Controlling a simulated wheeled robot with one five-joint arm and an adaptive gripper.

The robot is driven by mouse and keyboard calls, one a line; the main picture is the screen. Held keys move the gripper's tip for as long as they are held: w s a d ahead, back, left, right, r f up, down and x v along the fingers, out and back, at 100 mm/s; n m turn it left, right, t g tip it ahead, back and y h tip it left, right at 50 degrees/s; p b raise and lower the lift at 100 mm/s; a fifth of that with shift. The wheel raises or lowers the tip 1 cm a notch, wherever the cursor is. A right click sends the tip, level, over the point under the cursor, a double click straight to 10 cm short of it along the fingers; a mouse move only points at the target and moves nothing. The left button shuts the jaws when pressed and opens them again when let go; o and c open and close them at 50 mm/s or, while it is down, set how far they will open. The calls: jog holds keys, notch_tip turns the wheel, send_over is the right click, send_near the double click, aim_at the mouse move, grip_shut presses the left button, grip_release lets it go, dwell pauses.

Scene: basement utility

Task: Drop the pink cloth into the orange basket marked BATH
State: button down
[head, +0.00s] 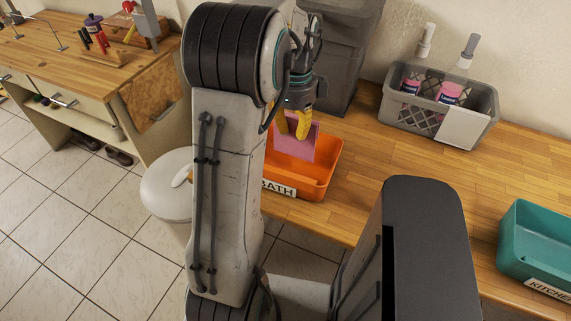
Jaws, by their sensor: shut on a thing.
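The pink cloth (298,143) hangs from my gripper (294,130) in the head view. The yellow fingers are shut on the cloth's upper part. The orange basket (323,176), with a white label reading BATH, stands on the wooden counter behind my arm. The cloth appears over the basket's opening, in front of its far wall. I cannot tell whether its lower edge is inside the basket or above it. My arm hides the basket's left part.
A teal basket (537,247) labelled KITCHEN stands at the right. A grey basket (437,104) with bottles stands at the back. A dark grey bin (345,50) is behind my gripper. A white lidded bin (168,188) stands left of my arm. Bare counter (375,155) lies right of the orange basket.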

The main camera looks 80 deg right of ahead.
jog(key=shift+f+b, duration=0.4)
jog(key=shift+f, duration=0.4)
jog(key=c, duration=1.1)
grip_release()
jog(key=shift+o, duration=0.2)
jog(key=shift+r, duration=0.2)
notch_tip(320, 180, up, 12)
jog(key=shift+f, duration=0.15)
